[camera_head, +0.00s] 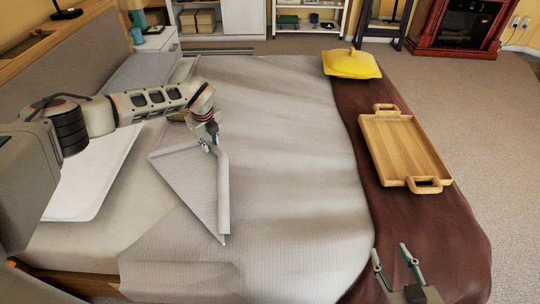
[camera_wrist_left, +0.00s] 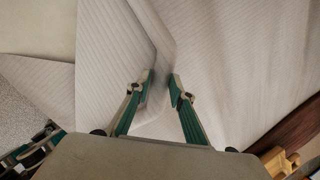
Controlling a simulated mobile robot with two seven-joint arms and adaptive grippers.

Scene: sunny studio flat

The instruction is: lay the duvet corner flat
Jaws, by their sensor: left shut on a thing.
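The pale grey ribbed duvet (camera_head: 290,150) covers most of the bed. Its corner is folded over as a triangular flap (camera_head: 188,178) with a rolled edge on its right side. My left gripper (camera_head: 209,145) is shut on the duvet at the far end of this flap. In the left wrist view a fold of the duvet (camera_wrist_left: 150,30) runs down between the fingertips (camera_wrist_left: 162,80). The part pinched between the fingers is mostly hidden. My right gripper (camera_head: 391,250) is open and empty over the near right of the bed.
A wooden tray (camera_head: 402,146) and a yellow cushion (camera_head: 351,64) rest on the dark red throw (camera_head: 357,108) along the bed's right side. A white pillow (camera_head: 90,180) lies at the left, beneath my left arm. The duvet's middle is clear.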

